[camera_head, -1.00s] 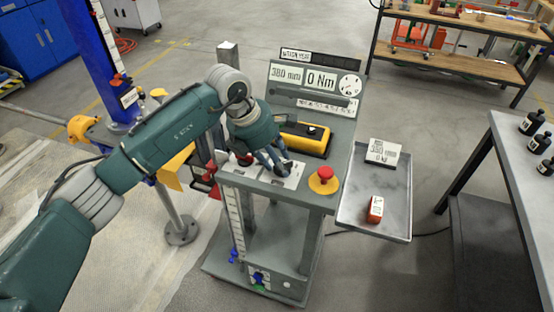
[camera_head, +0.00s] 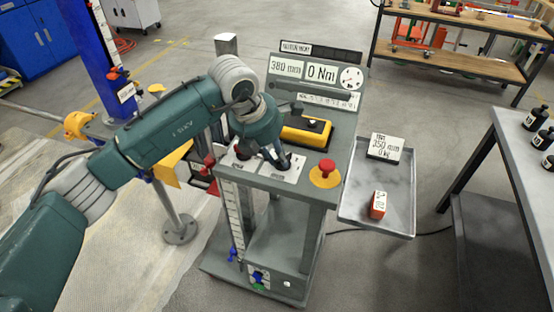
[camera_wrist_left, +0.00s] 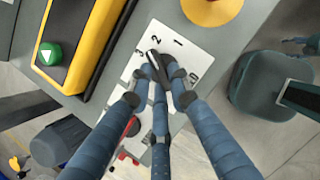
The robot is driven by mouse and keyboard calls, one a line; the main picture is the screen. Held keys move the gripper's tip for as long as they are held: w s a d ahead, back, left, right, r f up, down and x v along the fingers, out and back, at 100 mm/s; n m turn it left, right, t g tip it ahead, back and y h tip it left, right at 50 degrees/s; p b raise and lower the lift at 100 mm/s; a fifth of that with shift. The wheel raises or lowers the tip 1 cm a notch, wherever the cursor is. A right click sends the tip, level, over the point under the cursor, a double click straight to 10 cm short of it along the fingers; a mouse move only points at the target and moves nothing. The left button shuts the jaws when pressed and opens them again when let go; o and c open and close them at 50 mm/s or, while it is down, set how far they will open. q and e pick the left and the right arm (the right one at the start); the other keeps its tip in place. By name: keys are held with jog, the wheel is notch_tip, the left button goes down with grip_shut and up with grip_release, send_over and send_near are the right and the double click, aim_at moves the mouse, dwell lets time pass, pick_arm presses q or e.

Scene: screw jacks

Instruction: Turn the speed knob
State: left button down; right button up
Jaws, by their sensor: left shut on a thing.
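The speed knob (camera_wrist_left: 154,64) is a small dark knob on a white plate (camera_wrist_left: 176,57) marked with numbers, on the front of the console top. In the head view the plate (camera_head: 291,174) shows partly behind the fingers. My left gripper (camera_head: 280,162) comes down onto this plate from above. In the left wrist view its blue jointed fingers (camera_wrist_left: 160,82) close around the knob and hide most of it. My right gripper is not in view.
A red mushroom button (camera_head: 326,167) on a yellow base stands just right of the plate. A yellow and black box (camera_head: 306,136) with a green button (camera_wrist_left: 50,52) lies behind. A red-knobbed control (camera_head: 243,151) is to the left. A grey tray (camera_head: 372,213) adjoins at right.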

pick_arm(q)
jog(key=n+b, duration=0.2)
jog(key=n+t+y+b, duration=0.1)
jog(key=b, duration=0.1)
jog(key=shift+s+d+f+n, duration=0.15)
jog(key=shift+n, duration=0.25)
jog(key=shift+s+d+n+y+b, duration=0.1)
jog(key=shift+n+y+b, duration=0.3)
jog(key=shift+n+b, duration=0.45)
jog(key=shift+r, duration=0.2)
jog(key=c, duration=1.6)
grip_release()
jog(key=v, duration=1.2)
jog(key=shift+s, duration=0.2)
jog(key=shift+f, duration=0.1)
